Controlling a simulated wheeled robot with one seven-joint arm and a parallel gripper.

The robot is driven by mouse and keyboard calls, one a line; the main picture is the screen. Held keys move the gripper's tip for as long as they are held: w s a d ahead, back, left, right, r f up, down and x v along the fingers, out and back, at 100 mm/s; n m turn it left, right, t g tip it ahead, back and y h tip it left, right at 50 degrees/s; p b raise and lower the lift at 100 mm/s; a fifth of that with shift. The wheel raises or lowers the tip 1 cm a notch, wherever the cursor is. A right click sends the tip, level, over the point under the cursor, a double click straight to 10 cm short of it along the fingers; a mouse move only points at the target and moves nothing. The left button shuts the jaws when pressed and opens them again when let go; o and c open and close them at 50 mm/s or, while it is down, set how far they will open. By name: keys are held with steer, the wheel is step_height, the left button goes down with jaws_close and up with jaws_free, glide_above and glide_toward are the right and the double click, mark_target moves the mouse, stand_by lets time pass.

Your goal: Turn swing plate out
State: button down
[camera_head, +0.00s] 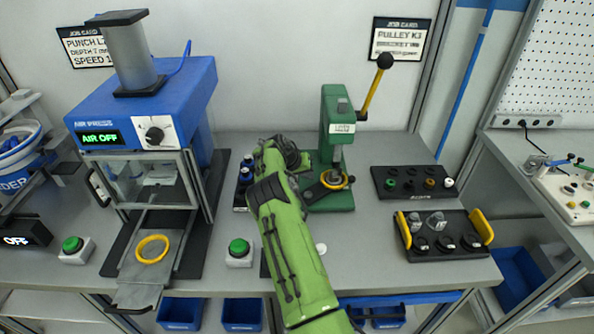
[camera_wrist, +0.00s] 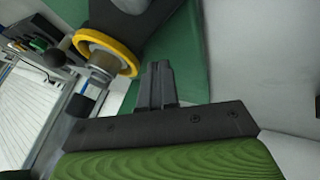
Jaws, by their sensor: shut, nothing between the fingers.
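The green press (camera_head: 338,125) stands at the back middle of the bench, with a black-knobbed yellow lever (camera_head: 372,92) at its upper right. A dark swing plate (camera_head: 314,192) sits low at the press, beside a yellow ring (camera_head: 334,180). In the wrist view the yellow ring (camera_wrist: 105,50) surrounds a metal shaft, and the dark plate (camera_wrist: 150,25) reaches away above it. My gripper (camera_wrist: 158,68) is shut and empty, its fingertips close to the plate and right of the ring. I cannot tell whether they touch. In the head view my arm hides the fingers.
A blue press with a guard (camera_head: 150,90) stands left, its slide holding a yellow ring (camera_head: 152,249). Green buttons (camera_head: 238,247) sit at the front. A small black rack (camera_head: 414,170) and a yellow-handled tray (camera_head: 445,250) lie right. Bare bench lies between press and tray.

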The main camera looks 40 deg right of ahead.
steer(key=shift+s+d+r, duration=0.1)
steer(key=shift+s+d, duration=0.65)
steer(key=shift+d, duration=0.05)
